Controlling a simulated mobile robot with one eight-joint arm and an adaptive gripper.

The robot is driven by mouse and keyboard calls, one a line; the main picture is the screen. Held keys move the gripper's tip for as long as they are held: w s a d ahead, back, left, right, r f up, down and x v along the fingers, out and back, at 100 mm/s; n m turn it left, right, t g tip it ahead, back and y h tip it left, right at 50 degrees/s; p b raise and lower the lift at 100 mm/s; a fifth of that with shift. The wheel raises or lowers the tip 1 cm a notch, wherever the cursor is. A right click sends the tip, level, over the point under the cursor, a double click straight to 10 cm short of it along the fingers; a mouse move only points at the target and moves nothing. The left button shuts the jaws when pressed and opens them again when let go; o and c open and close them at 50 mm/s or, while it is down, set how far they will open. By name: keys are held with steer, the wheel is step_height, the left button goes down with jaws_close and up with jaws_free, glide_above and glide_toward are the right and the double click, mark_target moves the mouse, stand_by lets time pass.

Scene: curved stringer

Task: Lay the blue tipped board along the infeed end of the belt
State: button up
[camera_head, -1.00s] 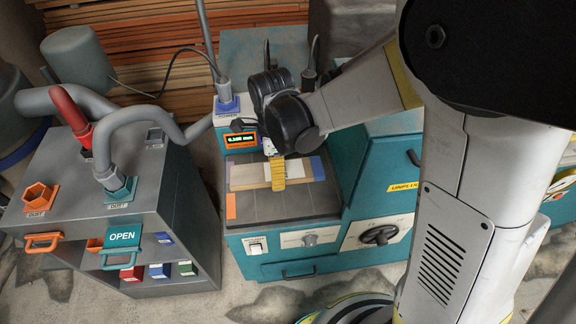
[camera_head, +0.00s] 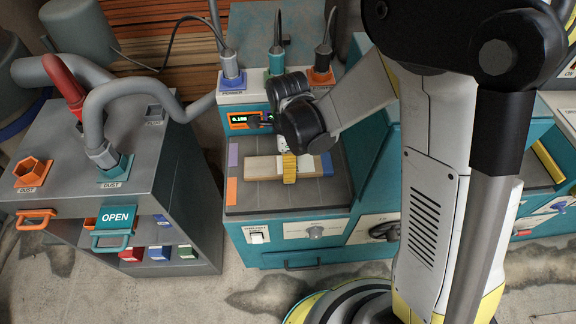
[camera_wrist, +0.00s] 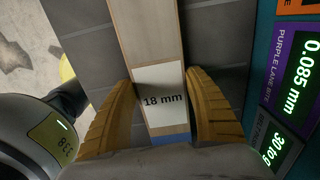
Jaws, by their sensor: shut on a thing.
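The blue tipped board (camera_head: 262,168) is pale wood and lies crosswise over the dark grey belt (camera_head: 300,198) of a teal machine. Its blue end (camera_head: 326,163) points right. In the wrist view the board (camera_wrist: 146,35) carries a white "18 mm" label, with the blue tip (camera_wrist: 170,139) nearest me. My gripper (camera_head: 289,180) is shut on the board near its blue end, and its yellow fingers flank the label in the wrist view (camera_wrist: 163,85). I cannot tell whether the board touches the belt.
Purple (camera_head: 233,152) and orange (camera_head: 231,191) patches mark the belt's left side. A display (camera_wrist: 300,85) reads "PURPLE LANE BITE 0.085 mm". Cabled plugs stand on the machine's top. A grey dust cabinet (camera_head: 140,185) with hoses stands left. Stacked planks are behind.

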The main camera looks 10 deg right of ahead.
steer(key=shift+r, duration=0.1)
steer(key=o, duration=1.4)
steer(key=shift+c, duration=0.2)
step_height(320, 180, up, 12)
steer(key=p, duration=0.5)
